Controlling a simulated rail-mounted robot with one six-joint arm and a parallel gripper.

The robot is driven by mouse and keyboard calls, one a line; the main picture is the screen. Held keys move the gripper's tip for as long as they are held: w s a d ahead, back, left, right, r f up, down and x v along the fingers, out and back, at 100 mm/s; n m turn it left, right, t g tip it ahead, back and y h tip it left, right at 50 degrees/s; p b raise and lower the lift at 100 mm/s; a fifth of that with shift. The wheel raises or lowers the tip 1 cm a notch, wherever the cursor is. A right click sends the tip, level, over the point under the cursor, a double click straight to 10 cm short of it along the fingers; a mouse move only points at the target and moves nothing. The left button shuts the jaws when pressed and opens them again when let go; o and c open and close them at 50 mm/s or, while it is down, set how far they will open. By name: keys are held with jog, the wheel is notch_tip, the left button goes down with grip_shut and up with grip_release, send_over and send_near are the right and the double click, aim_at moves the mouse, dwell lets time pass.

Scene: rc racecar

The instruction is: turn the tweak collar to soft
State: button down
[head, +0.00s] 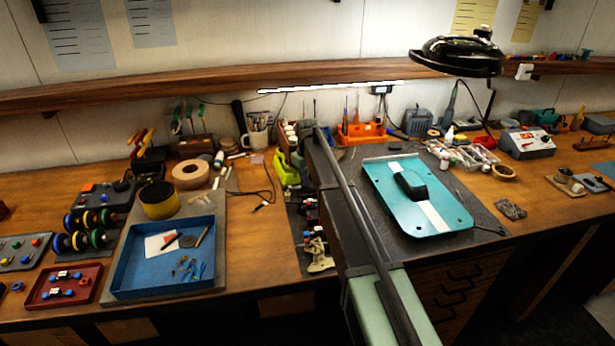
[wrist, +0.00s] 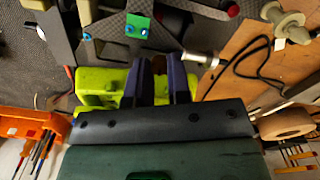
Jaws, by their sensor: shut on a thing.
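In the wrist view, my gripper (wrist: 164,66) has its two dark fingers shut on a small dark brown part (wrist: 159,66), which appears to be the tweak collar. The fingers cover most of it, and I cannot read any soft marking or its turn. A lime green block (wrist: 97,88) lies around and behind the fingers, and it also shows in the head view (head: 287,171). Dark carbon plates (wrist: 115,32) of the car, with a small green piece (wrist: 138,25), lie just beyond the fingertips. In the head view my arm hides the gripper and most of the car.
A silver-tipped part (wrist: 200,59) sits right of the fingers, near a black cable (wrist: 245,72). An orange tool holder (head: 360,133) and a roll of tape (head: 190,174) stand nearby. A teal car body panel (head: 452,212) lies right of my arm, a blue tray (head: 128,290) left.

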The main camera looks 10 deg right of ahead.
jog(key=shift+m, duration=0.5)
jog(key=c, duration=1.1)
grip_release()
jog(key=shift+o, duration=0.2)
jog(key=shift+r, duration=0.1)
notch_tip(320, 180, up, 11)
jog(key=p, duration=1.1)
jog(key=shift+f, duration=0.2)
